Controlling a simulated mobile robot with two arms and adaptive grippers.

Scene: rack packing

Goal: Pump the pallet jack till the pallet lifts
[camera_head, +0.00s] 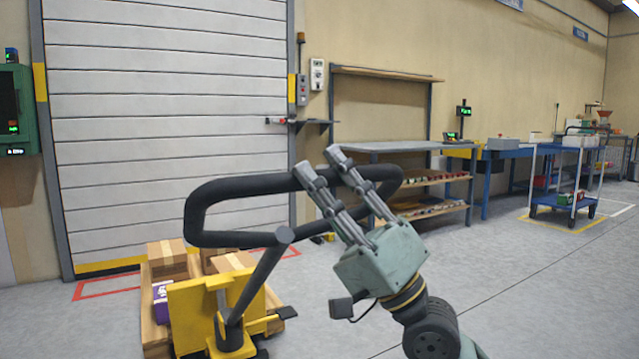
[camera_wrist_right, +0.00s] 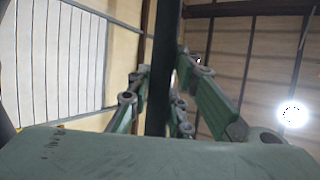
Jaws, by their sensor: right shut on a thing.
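The pallet jack (camera_head: 215,305) is yellow with a black loop handle (camera_head: 235,192) on a tilted shaft. It stands at the lower left of the head view, in front of a wooden pallet (camera_head: 148,308) that carries cardboard boxes (camera_head: 168,256) and a purple box (camera_head: 161,302). My right gripper (camera_head: 318,160) is shut on the handle's upper bar, toward its right side. In the right wrist view a dark bar (camera_wrist_right: 163,70) runs between the fingers. Whether the pallet is off the floor cannot be made out. My left gripper is not in view.
A closed roller door (camera_head: 170,110) stands behind the pallet. A grey workbench with shelves (camera_head: 395,148) is along the wall, and a blue cart (camera_head: 562,200) stands at the far right. The floor to the right (camera_head: 530,290) is clear.

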